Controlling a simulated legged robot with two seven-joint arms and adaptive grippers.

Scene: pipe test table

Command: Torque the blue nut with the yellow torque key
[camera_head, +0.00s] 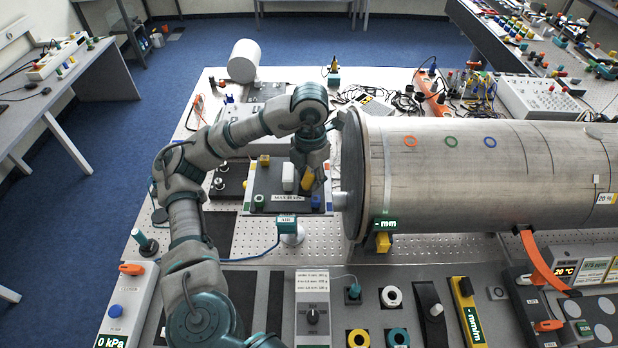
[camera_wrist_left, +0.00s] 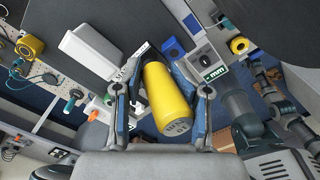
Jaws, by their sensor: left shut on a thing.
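My left gripper (camera_head: 309,172) is shut on the yellow torque key (camera_head: 308,180), over the dark tool board (camera_head: 272,180) left of the big pipe. In the left wrist view the yellow key (camera_wrist_left: 168,97) is a thick cylinder lying tilted between the two fingers of the gripper (camera_wrist_left: 162,105). A small blue piece (camera_head: 316,202), possibly the blue nut, sits at the board's front right corner. A blue piece with a hole also shows in the wrist view (camera_wrist_left: 172,48), just beyond the key. My right gripper is in neither view.
A large metal pipe (camera_head: 480,175) fills the right side, its flanged end close to my gripper. The perforated plate (camera_head: 340,250) is mostly bare.

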